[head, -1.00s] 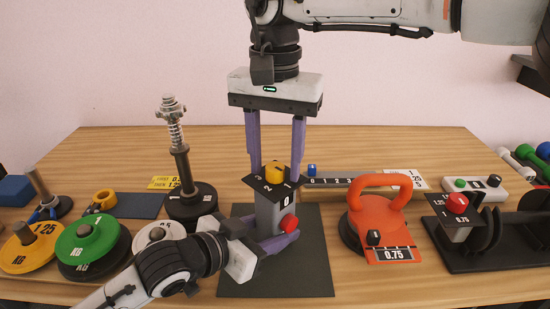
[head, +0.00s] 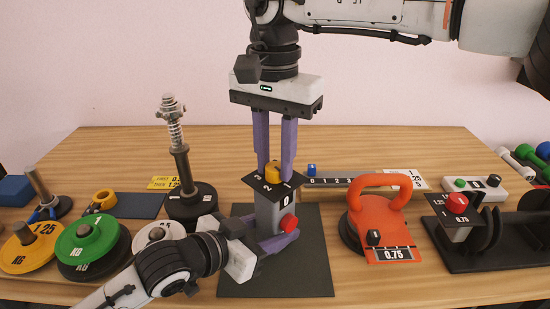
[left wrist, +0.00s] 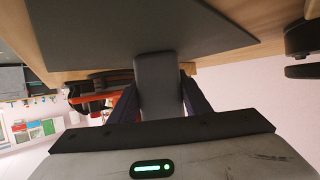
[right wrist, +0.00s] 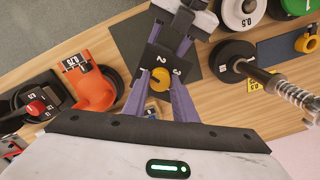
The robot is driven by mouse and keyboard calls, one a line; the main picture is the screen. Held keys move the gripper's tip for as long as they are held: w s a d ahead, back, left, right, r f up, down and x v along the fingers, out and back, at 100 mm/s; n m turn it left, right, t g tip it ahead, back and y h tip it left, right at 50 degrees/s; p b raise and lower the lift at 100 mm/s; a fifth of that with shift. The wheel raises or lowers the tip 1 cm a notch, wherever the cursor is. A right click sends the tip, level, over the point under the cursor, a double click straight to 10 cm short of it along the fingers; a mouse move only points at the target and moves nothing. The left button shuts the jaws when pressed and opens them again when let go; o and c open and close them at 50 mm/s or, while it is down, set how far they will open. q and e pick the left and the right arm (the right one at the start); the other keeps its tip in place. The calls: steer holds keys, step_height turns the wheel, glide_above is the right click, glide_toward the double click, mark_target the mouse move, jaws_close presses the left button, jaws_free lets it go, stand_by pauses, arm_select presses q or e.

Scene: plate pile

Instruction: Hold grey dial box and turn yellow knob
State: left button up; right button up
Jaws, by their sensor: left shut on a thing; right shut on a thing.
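The grey dial box (head: 265,213) stands upright on a dark mat (head: 310,260). It has a black top plate with numbers, a "0" on its front and a red button (head: 288,223). The yellow knob (head: 272,173) sits on its top plate and also shows in the right wrist view (right wrist: 159,79). My left gripper (head: 270,240) is shut on the box from the left, low down. The box shows between its fingers in the left wrist view (left wrist: 158,85). My right gripper (head: 274,170) points straight down, its purple fingers shut on the yellow knob.
An orange kettlebell-shaped weight (head: 383,225) stands to the right, and a black rack (head: 495,240) beyond it. Green (head: 88,238) and yellow (head: 28,248) weight plates lie at left. A post with a spring (head: 182,160) stands behind my left arm.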

steer(key=m, duration=1.2)
steer(key=shift+m, duration=0.3)
steer(key=m, duration=0.6)
arm_select(q)
steer(key=shift+d, duration=0.1)
arm_select(e)
steer(key=m, duration=0.6)
steer(key=shift+m, duration=0.4)
arm_select(q)
steer(key=shift+s, duration=0.1)
arm_select(e)
steer(key=shift+r, duration=0.1)
steer(key=o, duration=1)
steer(key=shift+o, duration=0.2)
